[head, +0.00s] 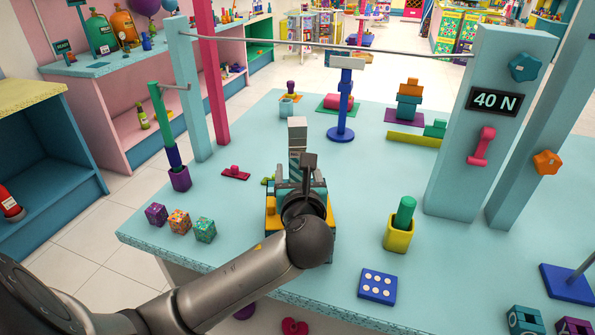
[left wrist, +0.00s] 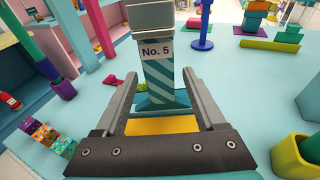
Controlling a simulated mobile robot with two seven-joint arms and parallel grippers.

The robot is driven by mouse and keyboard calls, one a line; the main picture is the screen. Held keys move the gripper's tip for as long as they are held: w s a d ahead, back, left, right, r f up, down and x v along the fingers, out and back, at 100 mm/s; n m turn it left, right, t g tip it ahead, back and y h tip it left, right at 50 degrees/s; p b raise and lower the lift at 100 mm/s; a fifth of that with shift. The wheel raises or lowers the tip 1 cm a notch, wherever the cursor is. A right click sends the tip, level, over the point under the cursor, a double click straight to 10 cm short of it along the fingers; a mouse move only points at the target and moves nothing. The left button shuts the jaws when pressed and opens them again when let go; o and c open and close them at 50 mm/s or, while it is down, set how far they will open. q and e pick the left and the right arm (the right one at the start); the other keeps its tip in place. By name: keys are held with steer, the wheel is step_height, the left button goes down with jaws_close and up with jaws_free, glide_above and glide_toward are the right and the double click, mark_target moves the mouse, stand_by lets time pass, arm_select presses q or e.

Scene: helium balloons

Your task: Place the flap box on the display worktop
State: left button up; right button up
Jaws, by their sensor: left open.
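A teal-and-white striped post with a "No. 5" label (left wrist: 165,82) and a pale grey block on top (left wrist: 164,15) stands ahead of my left wrist. In the head view its grey top (head: 297,127) rises just beyond my left gripper (head: 299,182). A teal and yellow base (left wrist: 160,125) shows low between the fingers. My left gripper (left wrist: 160,75) is open, its fingers on either side of the post in the picture; I cannot tell whether they touch it. I cannot tell for sure which part is the flap box. The light-blue worktop (head: 265,115) lies beneath. My right gripper is not in view.
Three patterned cubes (head: 179,221) sit at the front left. A yellow cup with a green cylinder (head: 398,233) and a blue dotted block (head: 377,287) are at right. A "40 N" pillar (head: 480,140) and a blue stand (head: 342,105) rise behind. A shelf counter (head: 120,65) stands at back left.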

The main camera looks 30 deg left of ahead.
arm_select(q)
steer(key=p+v, duration=0.2)
steer(key=v, duration=1)
